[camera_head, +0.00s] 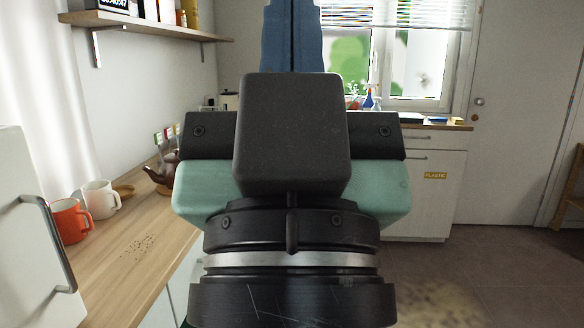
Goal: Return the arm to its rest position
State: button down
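My gripper (293,25) points up and away from the camera in the middle of the view. Its two blue fingers stand side by side with only a thin dark line between them, so it looks shut. No held object shows, but the fingertips are cut off by the top edge. My black wrist and teal hand housing fill the centre and hide what lies behind them.
A wooden counter (150,262) on the left carries an orange mug (70,221), a white mug (101,199) and a brown teapot (163,171). A white door with a handle (47,240) stands at near left. A shelf (140,24) hangs above.

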notch_tip(320, 180, up, 24)
jog(key=p, duration=2.1)
